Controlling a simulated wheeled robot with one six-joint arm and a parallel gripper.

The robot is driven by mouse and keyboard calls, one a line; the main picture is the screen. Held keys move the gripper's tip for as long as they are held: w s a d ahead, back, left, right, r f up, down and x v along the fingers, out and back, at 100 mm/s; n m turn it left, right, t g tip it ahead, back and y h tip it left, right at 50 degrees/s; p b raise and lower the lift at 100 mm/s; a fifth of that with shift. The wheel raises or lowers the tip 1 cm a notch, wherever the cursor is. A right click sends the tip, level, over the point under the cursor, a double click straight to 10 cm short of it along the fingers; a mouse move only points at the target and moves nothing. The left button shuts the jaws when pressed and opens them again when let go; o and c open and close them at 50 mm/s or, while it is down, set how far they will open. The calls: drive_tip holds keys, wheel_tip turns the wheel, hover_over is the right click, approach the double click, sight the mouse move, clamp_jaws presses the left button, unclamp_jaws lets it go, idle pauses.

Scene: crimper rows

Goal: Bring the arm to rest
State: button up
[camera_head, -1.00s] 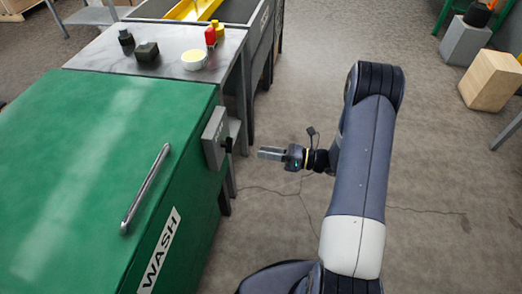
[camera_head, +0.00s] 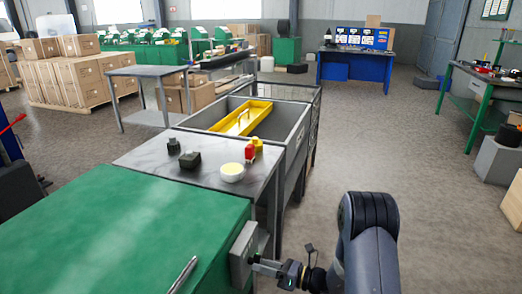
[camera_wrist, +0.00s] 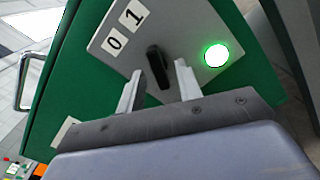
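The green machine (camera_head: 120,240) marked WASH in the earlier view has a grey switch box (camera_head: 243,254) on its side. In the wrist view its grey plate (camera_wrist: 190,25) carries a black knob (camera_wrist: 157,62), labels 0 and 1, and a lit green lamp (camera_wrist: 216,55). My gripper (camera_head: 256,264) is beside the switch box. In the wrist view my gripper (camera_wrist: 157,82) is open and empty-looking, with one finger on each side of the knob's lower end. I cannot tell whether the fingers touch the knob or which label it points to.
A grey sink (camera_head: 290,128) holding a yellow tray (camera_head: 240,118) follows. Open floor (camera_head: 370,140) lies to the right. A green workbench (camera_head: 490,88) stands at far right.

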drive_tip(key=shift+w+a, duration=0.2)
drive_tip(key=shift+a, duration=0.25)
drive_tip(key=shift+d, duration=0.1)
drive_tip(key=v, duration=1)
drive_tip(key=w+a+n+b, duration=0.3)
drive_tip(key=a+n+b, duration=0.2)
drive_tip(key=a+n, duration=0.4)
drive_tip(key=shift+w+a, duration=0.25)
drive_tip(key=shift+w, duration=0.05)
idle(0.6)
